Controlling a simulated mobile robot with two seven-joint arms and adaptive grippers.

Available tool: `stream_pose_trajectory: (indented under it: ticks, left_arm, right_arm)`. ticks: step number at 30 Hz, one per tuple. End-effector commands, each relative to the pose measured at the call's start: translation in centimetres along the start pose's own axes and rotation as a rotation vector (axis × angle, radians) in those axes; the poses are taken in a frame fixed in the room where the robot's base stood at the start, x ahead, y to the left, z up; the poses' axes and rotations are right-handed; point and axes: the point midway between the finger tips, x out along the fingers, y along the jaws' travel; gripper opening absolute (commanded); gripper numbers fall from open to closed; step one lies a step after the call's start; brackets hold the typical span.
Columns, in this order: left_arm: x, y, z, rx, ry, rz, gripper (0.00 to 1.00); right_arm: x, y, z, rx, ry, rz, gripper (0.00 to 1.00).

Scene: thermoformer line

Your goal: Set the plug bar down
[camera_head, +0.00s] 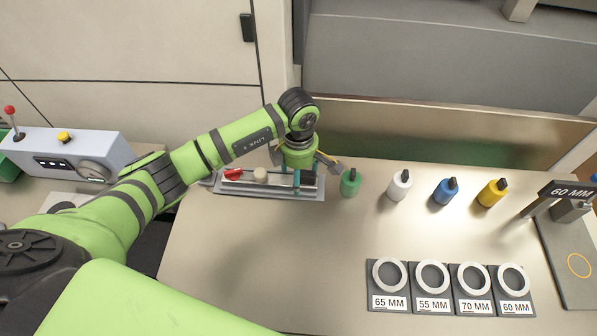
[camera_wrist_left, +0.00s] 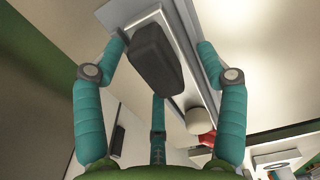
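A pale metal bar (camera_head: 247,184), which looks like the plug bar, lies on a grey plate (camera_head: 265,195) at the back left of the table. It carries a red part (camera_head: 232,174) and a beige knob (camera_head: 260,175). My left gripper (camera_head: 302,182) points down over its right end. In the left wrist view, a dark grey block (camera_wrist_left: 157,58) on the bar lies between the spread teal fingers. A gap shows at the right finger; contact at the left finger is unclear. The gripper looks open. My right gripper is not in view.
Green (camera_head: 350,182), white (camera_head: 399,185), blue (camera_head: 445,191) and yellow (camera_head: 492,192) bottles stand right of the plate. Labelled ring holders (camera_head: 431,302) sit at the front right. A 60 MM stand (camera_head: 567,190) is at the far right. The table's front left is clear.

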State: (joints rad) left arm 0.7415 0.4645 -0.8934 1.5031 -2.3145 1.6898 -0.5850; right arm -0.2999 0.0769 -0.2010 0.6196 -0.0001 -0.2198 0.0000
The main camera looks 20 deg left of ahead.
Motion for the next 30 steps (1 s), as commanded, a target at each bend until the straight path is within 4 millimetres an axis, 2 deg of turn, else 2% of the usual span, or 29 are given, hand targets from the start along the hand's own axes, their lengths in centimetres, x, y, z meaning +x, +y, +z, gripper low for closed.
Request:
stream_pose_trajectory:
  ticks: [11,14,24,30]
  left_arm:
    - [-0.7,0.1,0.0,0.000,-0.001,0.002,0.74]
    - [-2.1,0.2,0.0,0.001,-0.002,0.006,0.74]
    - [-9.2,0.1,0.0,0.000,-0.001,0.005,0.74]
    - [-11.7,0.1,0.0,0.000,0.000,0.001,0.74]
  right_arm:
    - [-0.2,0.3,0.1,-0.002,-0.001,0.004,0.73]
    - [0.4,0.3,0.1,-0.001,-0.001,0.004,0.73]
    - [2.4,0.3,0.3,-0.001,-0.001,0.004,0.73]
    - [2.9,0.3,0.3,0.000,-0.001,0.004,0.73]
